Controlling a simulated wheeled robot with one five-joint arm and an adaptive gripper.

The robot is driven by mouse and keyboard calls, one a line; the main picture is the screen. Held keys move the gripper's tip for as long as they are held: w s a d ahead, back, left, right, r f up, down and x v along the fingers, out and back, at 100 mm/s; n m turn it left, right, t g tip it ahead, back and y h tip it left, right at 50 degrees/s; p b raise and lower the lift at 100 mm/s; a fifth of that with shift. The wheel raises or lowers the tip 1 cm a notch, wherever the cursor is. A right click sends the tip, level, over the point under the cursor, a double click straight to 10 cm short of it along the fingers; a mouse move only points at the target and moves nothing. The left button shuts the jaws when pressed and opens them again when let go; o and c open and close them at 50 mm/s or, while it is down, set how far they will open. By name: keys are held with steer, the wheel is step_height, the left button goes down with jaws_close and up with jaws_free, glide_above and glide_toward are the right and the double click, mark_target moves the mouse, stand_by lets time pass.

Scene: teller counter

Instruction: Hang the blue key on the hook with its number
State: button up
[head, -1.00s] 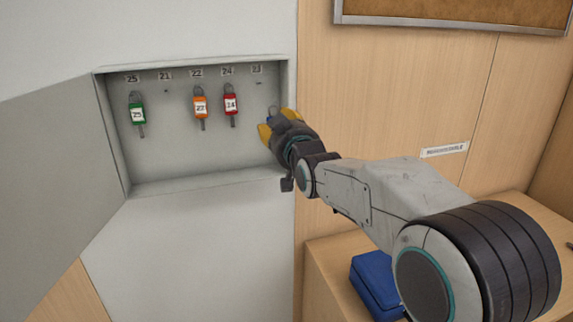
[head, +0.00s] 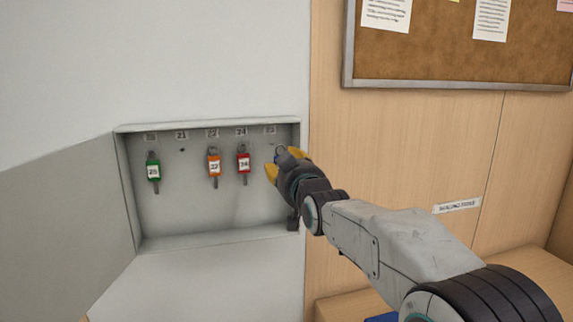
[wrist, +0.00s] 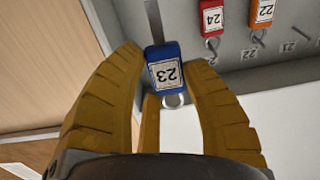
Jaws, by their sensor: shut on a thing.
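The blue key (wrist: 163,52), its tag reading 23, is between the yellow fingers of my gripper (wrist: 165,62) in the wrist view, which shows it upside down. Its shaft and ring show clear of the fingers. In the head view my gripper (head: 284,163) is shut on it at the right end of the key cabinet (head: 215,245). The key's ring shows above the fingers, just below the rightmost label (head: 270,129), which seems to read 23. I cannot tell whether the ring touches that hook; my gripper covers much of the key.
A green key 25 (head: 153,172), an orange key 22 (head: 214,168) and a red key 24 (head: 243,165) hang left of my gripper. The hook under label 21 (head: 182,135) is empty. The cabinet door (head: 70,215) stands open at left. A corkboard (head: 450,45) is upper right.

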mark_target(273, 153)
steer(key=shift+p+x, duration=3.75)
steer(key=shift+x, duration=0.45)
steer(key=shift+w+f, duration=0.5)
steer(key=shift+w+f+b, duration=0.1)
steer(key=shift+w+b, duration=0.05)
steer(key=shift+b, duration=0.35)
steer(key=o, duration=1)
steer(key=shift+c, duration=0.2)
